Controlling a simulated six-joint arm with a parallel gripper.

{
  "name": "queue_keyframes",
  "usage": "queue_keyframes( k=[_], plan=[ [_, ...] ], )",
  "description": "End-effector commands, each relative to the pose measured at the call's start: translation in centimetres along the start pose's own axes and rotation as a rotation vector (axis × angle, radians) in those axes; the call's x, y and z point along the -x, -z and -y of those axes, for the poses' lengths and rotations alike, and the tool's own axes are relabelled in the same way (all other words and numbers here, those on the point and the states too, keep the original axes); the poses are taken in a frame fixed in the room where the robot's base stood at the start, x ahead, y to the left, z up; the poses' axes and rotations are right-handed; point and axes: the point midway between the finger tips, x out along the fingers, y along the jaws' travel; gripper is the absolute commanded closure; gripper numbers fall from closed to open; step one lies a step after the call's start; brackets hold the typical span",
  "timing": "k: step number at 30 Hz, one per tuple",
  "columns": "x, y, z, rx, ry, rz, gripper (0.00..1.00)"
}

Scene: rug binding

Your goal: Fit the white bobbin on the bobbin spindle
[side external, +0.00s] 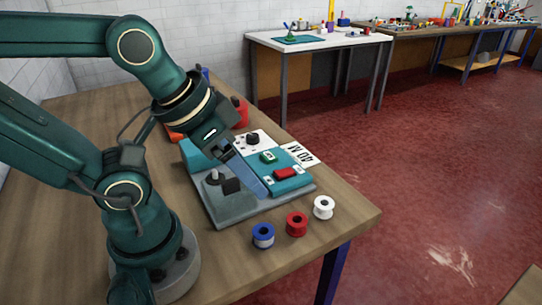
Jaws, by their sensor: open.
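The white bobbin (323,207) stands on the wooden table near its right edge, at the end of a row of bobbins. The bobbin spindle appears to be the small pale post (213,175) on a dark round base, at the left of the machine's grey bed (236,208); no bobbin shows on it. My gripper (228,158) is above the machine, pointing down and to the right, clear of the white bobbin. It is open, and I see nothing held in it. Its fingertips are small and hard to separate from the machine behind them.
The machine has a green button (268,156), a red button (285,173) and a black knob (252,138). A "40 MM" card (300,154) lies behind.

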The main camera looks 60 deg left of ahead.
Motion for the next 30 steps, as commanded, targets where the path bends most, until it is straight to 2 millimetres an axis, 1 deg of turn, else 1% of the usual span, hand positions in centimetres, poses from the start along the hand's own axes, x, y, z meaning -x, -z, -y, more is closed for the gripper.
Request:
queue_keyframes(
  k=[14, 15, 23, 27, 30],
  plan=[
    [0.00, 0.00, 0.00, 0.000, 0.000, 0.000, 0.26],
    [0.00, 0.00, 0.00, 0.000, 0.000, 0.000, 0.19],
    [0.00, 0.00, 0.00, -0.005, 0.000, 0.000, 0.19],
    [0.03, -0.07, 0.00, -0.089, 0.000, 0.004, 0.19],
    [0.64, 0.80, 0.00, -0.218, 0.002, -0.018, 0.19]
  ],
)
